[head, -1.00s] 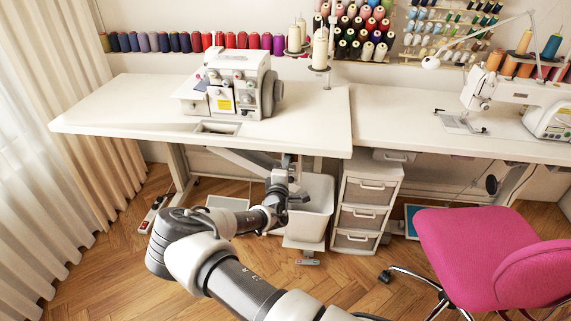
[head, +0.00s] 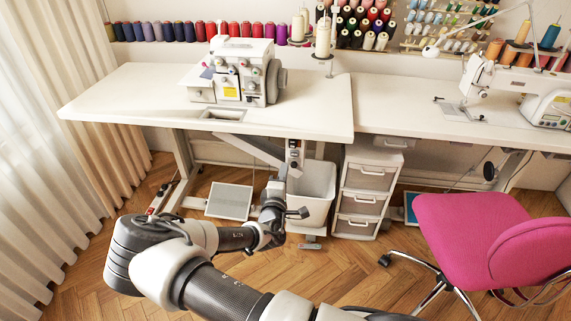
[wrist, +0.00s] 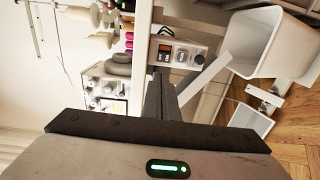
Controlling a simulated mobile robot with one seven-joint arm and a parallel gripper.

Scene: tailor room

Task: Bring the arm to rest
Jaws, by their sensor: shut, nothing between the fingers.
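My gripper (head: 283,172) is in front of the left sewing table, below the level of its top, with its fingers toward the table's underside. It holds nothing. In the wrist view the two dark fingers (wrist: 161,92) are together. My arm is bent, with its elbow at the lower left of the head view. No task object is in the gripper.
A serger (head: 240,75) stands on the left table (head: 120,95). A white bin (head: 315,190) and a drawer unit (head: 362,195) stand close right of my gripper. A pink chair (head: 480,235) is at the right. A foot pedal (head: 229,201) lies on the floor.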

